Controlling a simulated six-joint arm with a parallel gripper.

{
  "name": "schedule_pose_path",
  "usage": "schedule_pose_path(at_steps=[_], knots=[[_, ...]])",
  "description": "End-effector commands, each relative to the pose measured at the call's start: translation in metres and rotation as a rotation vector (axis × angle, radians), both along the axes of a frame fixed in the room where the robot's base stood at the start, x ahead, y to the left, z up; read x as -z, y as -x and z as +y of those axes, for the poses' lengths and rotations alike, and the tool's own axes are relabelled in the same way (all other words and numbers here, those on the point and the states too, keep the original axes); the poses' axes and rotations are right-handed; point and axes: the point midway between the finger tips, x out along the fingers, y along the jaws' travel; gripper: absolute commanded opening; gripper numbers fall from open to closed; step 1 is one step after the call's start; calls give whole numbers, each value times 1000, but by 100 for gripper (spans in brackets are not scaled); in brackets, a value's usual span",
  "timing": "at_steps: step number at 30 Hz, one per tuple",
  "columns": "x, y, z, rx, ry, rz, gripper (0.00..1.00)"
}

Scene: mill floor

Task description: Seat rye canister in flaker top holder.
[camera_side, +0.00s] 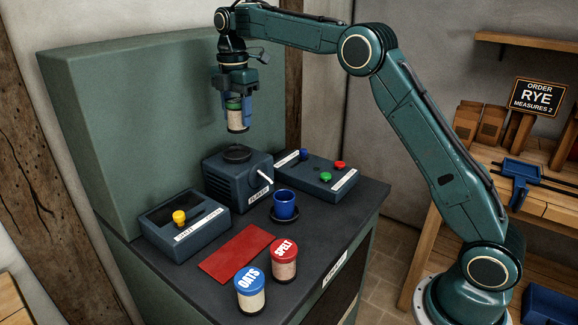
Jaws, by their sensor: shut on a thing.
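The label on this canister cannot be read from here. It hangs roughly upright in the air above the flaker (238,177), a dark blue box with a small white lever at its front. The flaker's round black top holder (236,153) is empty, and a clear gap shows between it and the canister's lower end. Whether the canister is exactly over the holder cannot be told from this one view.
A blue cup (285,204) stands in front of the flaker. A box with a yellow knob (179,216) is left, a box with a green button (325,177) right. The oats canister (250,291), spelt canister (283,261) and red mat (236,253) are in front. A sign (536,96) reads rye.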

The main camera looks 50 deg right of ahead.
Motion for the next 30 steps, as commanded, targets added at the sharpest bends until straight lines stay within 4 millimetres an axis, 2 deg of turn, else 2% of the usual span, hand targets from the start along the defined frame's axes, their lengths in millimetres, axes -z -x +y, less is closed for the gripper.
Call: schedule_pose_path(at_steps=[3,9,23,30], knots=[[6,-12,-5,1,0,0,19],[10,-21,-8,1,0,-1,19],[14,-24,-9,1,0,0,19],[25,-24,-9,0,0,1,19]])
